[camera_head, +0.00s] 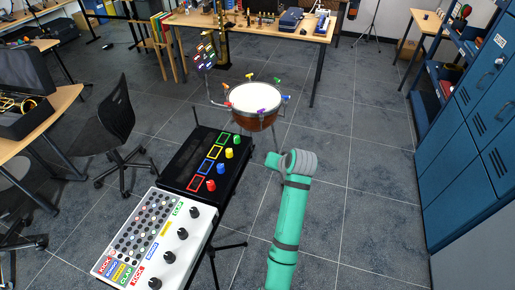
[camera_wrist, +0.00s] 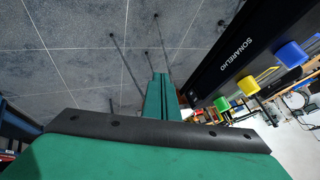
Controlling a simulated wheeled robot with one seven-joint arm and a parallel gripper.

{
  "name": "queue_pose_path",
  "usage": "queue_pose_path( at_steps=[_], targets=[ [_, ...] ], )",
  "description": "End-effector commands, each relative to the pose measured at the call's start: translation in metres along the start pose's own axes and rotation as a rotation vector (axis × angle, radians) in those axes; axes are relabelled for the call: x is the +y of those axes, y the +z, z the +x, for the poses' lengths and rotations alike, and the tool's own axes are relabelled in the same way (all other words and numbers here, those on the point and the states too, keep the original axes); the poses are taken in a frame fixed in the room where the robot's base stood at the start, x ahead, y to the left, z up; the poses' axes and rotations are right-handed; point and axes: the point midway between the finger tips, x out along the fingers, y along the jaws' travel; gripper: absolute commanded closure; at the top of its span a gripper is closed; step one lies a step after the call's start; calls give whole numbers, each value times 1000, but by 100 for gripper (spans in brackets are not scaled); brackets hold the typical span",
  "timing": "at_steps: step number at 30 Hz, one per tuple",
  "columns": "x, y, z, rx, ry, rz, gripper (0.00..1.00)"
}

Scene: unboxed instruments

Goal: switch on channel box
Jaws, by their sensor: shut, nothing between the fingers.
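A black box (camera_head: 176,178) with coloured outlined squares and a row of red, blue, yellow and green knobs stands on a stand in the head view. In the wrist view its black side (camera_wrist: 232,58), with white lettering, runs along the right, with a blue knob (camera_wrist: 290,54), a yellow knob (camera_wrist: 248,85) and a green knob (camera_wrist: 221,104). I cannot tell for sure that this is the channel box. My gripper (camera_head: 272,160) is right of the black box, apart from it. In the wrist view its green fingers (camera_wrist: 160,77) are together and empty.
A white drum-machine box (camera_head: 178,245) with dark knobs and labels stands in front of the black box. A kettle drum (camera_head: 254,105) stands behind. A black chair (camera_head: 115,118) is left, blue lockers (camera_head: 470,130) are right. The tiled floor right of my arm is clear.

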Motion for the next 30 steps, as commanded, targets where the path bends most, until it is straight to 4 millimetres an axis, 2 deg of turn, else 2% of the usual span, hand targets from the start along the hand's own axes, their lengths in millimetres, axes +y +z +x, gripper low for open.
queue_pose_path(
  at_steps=[1, 3, 9, 14, 23, 26, 30],
  targets=[
    [-7, -19, -12, -12, -7, -2, 100],
    [-14, -37, -25, -38, -14, -3, 100],
    [-29, -66, -54, -94, -27, -11, 100],
    [-32, -73, -62, -110, -30, -13, 100],
    [-32, -73, -62, -111, -30, -13, 100],
    [-33, -72, -60, -112, -30, -13, 100],
    [-33, -70, -46, -114, -30, -13, 100]
  ],
)
